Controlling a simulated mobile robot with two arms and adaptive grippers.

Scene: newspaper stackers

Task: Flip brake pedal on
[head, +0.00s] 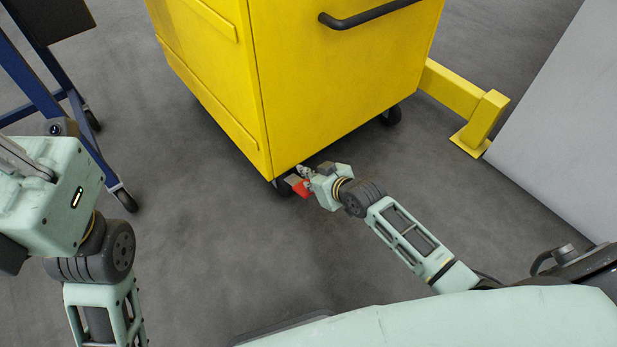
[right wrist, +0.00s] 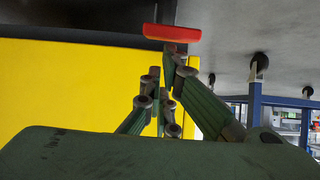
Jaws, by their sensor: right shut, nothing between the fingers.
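The brake pedal is a small red bar at a caster under the near corner of the yellow cabinet, seen in the head view (head: 302,189) and upside down in the right wrist view (right wrist: 172,33). My right gripper (head: 304,172) is low at this corner, right by the pedal. Its fingertips (right wrist: 172,50) are closed together with nothing between them, just beside the red bar. I cannot tell if they touch it. The pedal's tilt is hard to read. My left gripper (head: 22,165) is partly cut off at the left edge, far from the pedal; its fingers are unclear.
The yellow cabinet (head: 330,85) on casters has a black handle (head: 368,14). A yellow floor barrier (head: 480,122) and a pale grey panel (head: 560,130) stand at the right. A blue wheeled frame (head: 85,135) stands at the left. The floor between is clear.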

